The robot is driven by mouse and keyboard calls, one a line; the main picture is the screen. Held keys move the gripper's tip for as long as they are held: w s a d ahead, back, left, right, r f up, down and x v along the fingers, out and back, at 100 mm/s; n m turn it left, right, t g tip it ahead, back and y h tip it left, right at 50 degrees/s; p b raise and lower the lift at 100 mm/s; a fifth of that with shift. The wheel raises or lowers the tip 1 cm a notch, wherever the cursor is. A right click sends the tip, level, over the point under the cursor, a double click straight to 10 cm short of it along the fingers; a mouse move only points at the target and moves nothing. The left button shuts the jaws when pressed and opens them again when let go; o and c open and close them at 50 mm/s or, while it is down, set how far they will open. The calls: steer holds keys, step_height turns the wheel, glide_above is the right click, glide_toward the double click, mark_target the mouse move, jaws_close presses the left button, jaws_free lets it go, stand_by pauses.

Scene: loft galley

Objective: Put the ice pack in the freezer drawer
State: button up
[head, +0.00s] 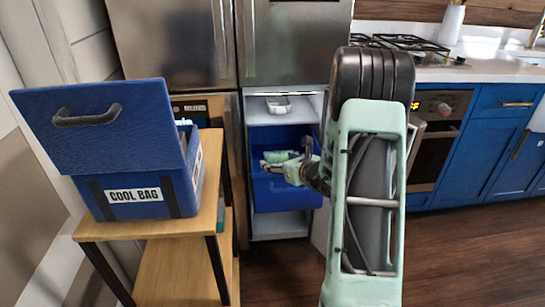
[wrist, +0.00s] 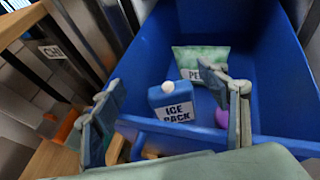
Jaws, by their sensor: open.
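The ice pack (wrist: 174,103) is a blue block with a white cap and an "ICE PACK" label. In the wrist view it appears inside the blue freezer drawer (wrist: 278,75), near the drawer's front edge. The drawer is pulled out of the freezer and also shows in the head view (head: 285,200). My gripper (wrist: 165,92) is open, its fingers apart on either side of the ice pack in the picture, without visible contact. In the head view my gripper (head: 287,168) is over the drawer. I cannot make out the ice pack there.
A green-and-white bag of peas (wrist: 203,59) and a partly hidden purple thing (wrist: 221,118) are in the drawer. An open blue cool bag (head: 138,196) stands on a wooden stand (head: 92,232) at the left. A stove and blue cabinets (head: 490,145) are at the right.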

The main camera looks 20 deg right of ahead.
steer(key=v, duration=0.6)
steer(key=shift+p, duration=0.4)
